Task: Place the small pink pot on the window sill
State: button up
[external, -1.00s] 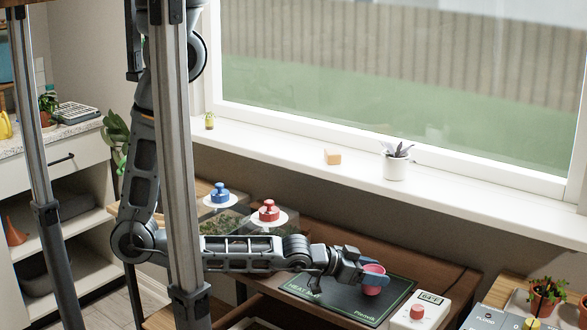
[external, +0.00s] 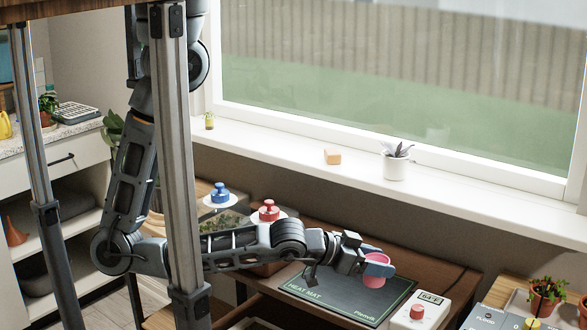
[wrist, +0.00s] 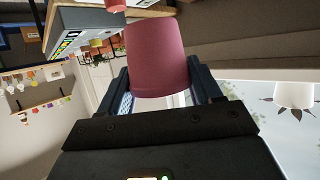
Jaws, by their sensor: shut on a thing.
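The small pink pot (external: 372,258) is held between the fingers of my gripper (external: 378,268). It hangs in the air above the dark heat mat (external: 318,294). In the wrist view the pink pot (wrist: 155,58) fills the upper middle, with my gripper's fingers (wrist: 158,92) on both sides of it. The white window sill (external: 290,153) runs behind and above the bench, under the window. The pot is lower than the sill and in front of it in the external view.
On the sill stand a white pot with a plant (external: 396,165), an orange block (external: 332,156) and a small yellow-green item (external: 209,121). Bare sill lies between them. A white thermostat box (external: 421,308) stands right of the mat.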

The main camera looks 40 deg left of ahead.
jog(key=shift+r, duration=0.1)
